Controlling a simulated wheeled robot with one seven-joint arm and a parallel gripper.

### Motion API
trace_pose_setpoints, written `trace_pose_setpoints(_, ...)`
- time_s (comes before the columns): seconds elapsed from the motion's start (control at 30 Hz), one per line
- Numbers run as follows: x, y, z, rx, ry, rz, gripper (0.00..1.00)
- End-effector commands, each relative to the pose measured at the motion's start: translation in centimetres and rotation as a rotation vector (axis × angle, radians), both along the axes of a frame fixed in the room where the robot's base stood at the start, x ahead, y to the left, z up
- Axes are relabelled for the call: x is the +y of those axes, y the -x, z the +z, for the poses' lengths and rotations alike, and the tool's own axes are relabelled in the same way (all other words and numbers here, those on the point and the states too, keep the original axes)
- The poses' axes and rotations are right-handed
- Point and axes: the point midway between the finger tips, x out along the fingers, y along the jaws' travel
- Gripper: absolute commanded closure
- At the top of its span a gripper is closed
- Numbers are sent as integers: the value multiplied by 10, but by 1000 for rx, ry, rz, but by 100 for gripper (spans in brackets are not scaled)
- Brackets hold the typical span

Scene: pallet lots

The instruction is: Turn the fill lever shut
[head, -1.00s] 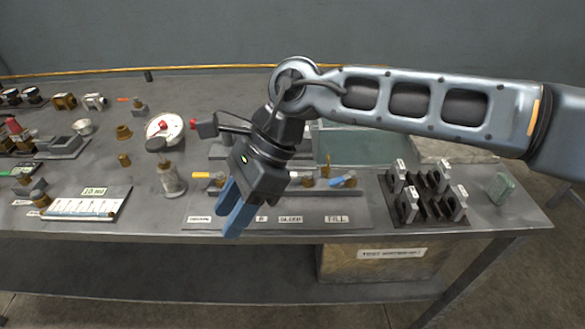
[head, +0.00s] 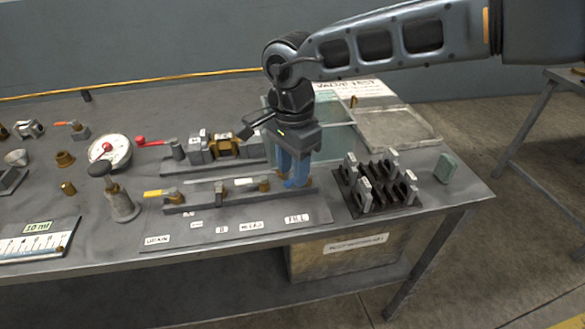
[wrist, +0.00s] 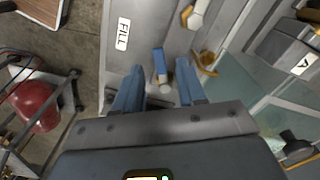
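The fill lever is a short blue handle; it shows in the wrist view (wrist: 160,63), on a brass fitting beside the FILL label (wrist: 122,34). It points up the picture, roughly along the row of valves. My gripper (wrist: 158,86) is open and empty, one blue finger on each side of the lever's base. I cannot tell whether either finger touches it. In the head view, my gripper (head: 290,170) points down at the right end of the valve row, above the FILL label (head: 296,218). The lever is largely hidden there by the similarly blue fingers.
A white lever (head: 240,182) and a yellow lever (head: 160,193) sit along the same rail. A black rack of grey parts (head: 375,190) stands close on the right.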

Motion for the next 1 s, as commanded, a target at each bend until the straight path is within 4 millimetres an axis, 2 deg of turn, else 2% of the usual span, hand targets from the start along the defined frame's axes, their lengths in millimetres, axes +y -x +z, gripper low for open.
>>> trace_pose_setpoints(0.17, 0, 0, -12, -1, -1, 1, 60)
trace_pose_setpoints(0.43, 0, 0, -13, -1, -1, 1, 60)
trace_pose_setpoints(0.83, 0, 0, -13, 0, -1, 0, 98)
trace_pose_setpoints(1.0, 0, 0, -13, 0, -1, 0, 100)
